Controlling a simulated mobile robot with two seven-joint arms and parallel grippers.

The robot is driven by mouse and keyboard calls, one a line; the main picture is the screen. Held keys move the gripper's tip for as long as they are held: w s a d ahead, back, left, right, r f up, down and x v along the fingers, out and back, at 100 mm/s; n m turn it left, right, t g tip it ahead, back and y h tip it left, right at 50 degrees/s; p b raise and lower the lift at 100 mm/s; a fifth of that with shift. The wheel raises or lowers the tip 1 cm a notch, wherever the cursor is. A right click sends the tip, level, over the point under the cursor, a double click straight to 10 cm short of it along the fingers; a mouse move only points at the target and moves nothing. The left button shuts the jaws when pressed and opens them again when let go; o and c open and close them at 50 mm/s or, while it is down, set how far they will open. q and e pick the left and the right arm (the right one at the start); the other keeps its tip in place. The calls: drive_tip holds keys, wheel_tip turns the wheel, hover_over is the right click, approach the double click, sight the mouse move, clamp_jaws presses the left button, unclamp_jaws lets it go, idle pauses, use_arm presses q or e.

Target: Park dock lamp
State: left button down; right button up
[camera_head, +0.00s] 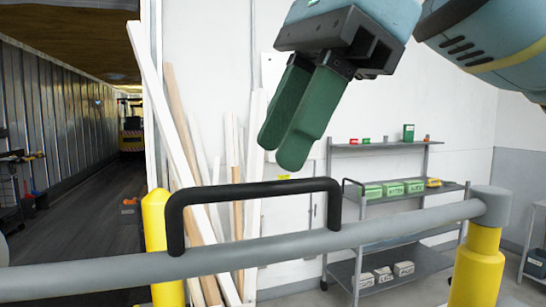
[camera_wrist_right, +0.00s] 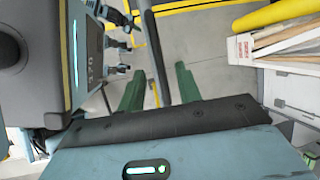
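No lamp can be clearly made out in either view. A grey horizontal rail (camera_head: 110,272) with a black raised handle (camera_head: 255,190) crosses the foreground of the head view. My right gripper (camera_head: 282,155) hangs above the handle, its green fingers pointing down and slightly left, apart from it. In the right wrist view the green fingers of the right gripper (camera_wrist_right: 158,85) are spread with nothing held between them. A dark bar (camera_wrist_right: 152,45) runs past between the fingertips in that view, lower down. My left gripper is in neither view.
Yellow posts stand at the rail's left (camera_head: 160,235) and right (camera_head: 478,265). Planks (camera_head: 185,150) lean on the white wall behind. A grey shelf (camera_head: 385,198) holds green boxes. A trailer interior (camera_head: 80,190) with a forklift (camera_head: 131,128) opens at left.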

sight(273, 186)
drive_tip(key=shift+x, duration=1.6)
drive_tip(key=shift+s, duration=0.1)
clamp_jaws()
